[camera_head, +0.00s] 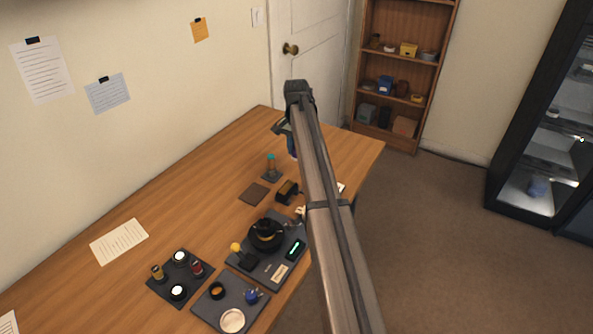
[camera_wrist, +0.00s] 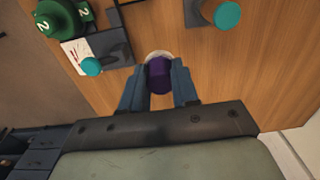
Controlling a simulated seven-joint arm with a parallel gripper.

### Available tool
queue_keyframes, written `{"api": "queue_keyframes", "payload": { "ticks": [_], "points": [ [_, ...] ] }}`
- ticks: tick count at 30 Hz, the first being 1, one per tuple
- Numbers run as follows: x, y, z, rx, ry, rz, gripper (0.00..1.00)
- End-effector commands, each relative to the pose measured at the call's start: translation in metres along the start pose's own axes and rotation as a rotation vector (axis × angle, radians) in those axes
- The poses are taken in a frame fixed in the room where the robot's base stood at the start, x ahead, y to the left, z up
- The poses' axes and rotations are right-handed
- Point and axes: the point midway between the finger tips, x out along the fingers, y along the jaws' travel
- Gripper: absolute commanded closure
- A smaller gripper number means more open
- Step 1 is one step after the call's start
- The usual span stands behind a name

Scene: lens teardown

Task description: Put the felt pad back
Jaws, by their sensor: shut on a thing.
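My gripper (camera_wrist: 158,88) is shut on a purple piece (camera_wrist: 160,76) with a rounded body, held between its two blue-grey fingers. A pale round disc (camera_wrist: 158,56) shows just beyond the purple piece; I cannot tell whether it is joined to it or lies on the table. No felt pad can be named with certainty. In the head view my gripper is mostly hidden behind my arm, over the far end of the wooden table (camera_head: 215,165). A flat dark brown square (camera_head: 254,194) lies on the table, left of a small dark block (camera_head: 287,192).
A teal-topped post on a dark base (camera_head: 271,168) stands near my gripper; it also shows in the wrist view (camera_wrist: 228,15).

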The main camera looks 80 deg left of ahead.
Motion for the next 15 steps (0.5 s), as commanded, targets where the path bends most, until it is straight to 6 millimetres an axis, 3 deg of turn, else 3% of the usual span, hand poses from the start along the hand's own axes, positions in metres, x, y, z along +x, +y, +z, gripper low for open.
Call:
{"api": "queue_keyframes", "payload": {
  "ticks": [6,15],
  "points": [
    [0.036,0.0,0.001,-0.002,-0.001,0.001,0.99],
    [0.061,0.0,0.001,-0.002,-0.001,0.001,0.99]
  ]
}}
